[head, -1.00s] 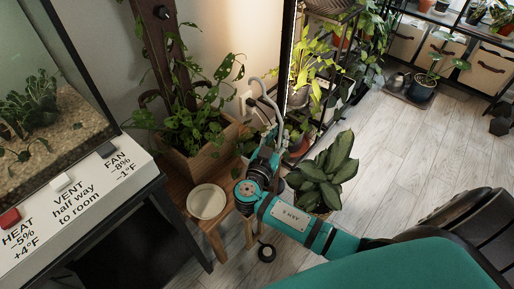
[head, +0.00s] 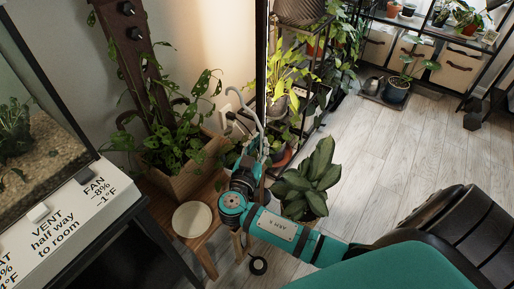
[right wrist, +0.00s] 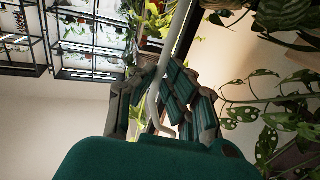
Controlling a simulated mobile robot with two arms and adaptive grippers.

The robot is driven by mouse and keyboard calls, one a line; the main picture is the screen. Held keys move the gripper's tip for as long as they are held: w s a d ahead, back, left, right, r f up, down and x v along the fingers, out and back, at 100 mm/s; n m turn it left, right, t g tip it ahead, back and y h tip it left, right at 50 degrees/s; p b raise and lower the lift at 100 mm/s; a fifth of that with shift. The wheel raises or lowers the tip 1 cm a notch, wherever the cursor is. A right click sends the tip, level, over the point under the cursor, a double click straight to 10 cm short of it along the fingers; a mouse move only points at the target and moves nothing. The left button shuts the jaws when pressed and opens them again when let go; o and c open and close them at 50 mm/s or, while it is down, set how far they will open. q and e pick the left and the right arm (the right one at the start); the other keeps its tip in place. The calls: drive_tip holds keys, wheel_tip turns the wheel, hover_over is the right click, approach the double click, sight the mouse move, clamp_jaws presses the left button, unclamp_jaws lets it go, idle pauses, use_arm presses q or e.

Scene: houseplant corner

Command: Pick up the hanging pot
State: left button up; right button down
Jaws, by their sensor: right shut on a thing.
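My right gripper (head: 258,158) is shut around a light grey, bent, hook-like hanger (head: 262,122), which I take to be part of the hanging pot. The hanger rises above the fingers in the head view. In the right wrist view the same grey hanger (right wrist: 178,40) runs down between the dark green fingers (right wrist: 165,105) and curls at its lower end. The body of the hanging pot cannot be made out; the gripper and arm cover that area. My left gripper is in neither view now.
A wooden planter (head: 190,178) with a trailing plant and a pale saucer (head: 192,219) stand on a wooden stool beside the gripper. A broad-leaved plant (head: 313,178) stands just right. A dark shelf frame (head: 262,50) rises behind. The plank floor (head: 400,150) at right is mostly clear.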

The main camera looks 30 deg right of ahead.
use_arm(q)
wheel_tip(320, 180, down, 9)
drive_tip(key=p, duration=0.3)
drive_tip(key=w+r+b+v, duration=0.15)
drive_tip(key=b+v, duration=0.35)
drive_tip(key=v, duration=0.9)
use_arm(e)
wheel_tip(320, 180, up, 17)
drive_tip(key=m+g+h, duration=0.1)
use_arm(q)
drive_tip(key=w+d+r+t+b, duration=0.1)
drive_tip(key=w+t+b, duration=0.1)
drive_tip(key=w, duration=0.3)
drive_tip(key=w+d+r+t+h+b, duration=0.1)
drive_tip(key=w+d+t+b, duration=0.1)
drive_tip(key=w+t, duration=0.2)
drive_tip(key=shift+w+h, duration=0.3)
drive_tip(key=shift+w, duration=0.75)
use_arm(e)
wheel_tip(320, 180, down, 18)
drive_tip(key=shift+a, duration=0.4)
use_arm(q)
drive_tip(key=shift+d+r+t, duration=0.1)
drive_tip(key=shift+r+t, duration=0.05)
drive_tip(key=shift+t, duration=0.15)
use_arm(e)
drive_tip(key=shift+f, duration=0.15)
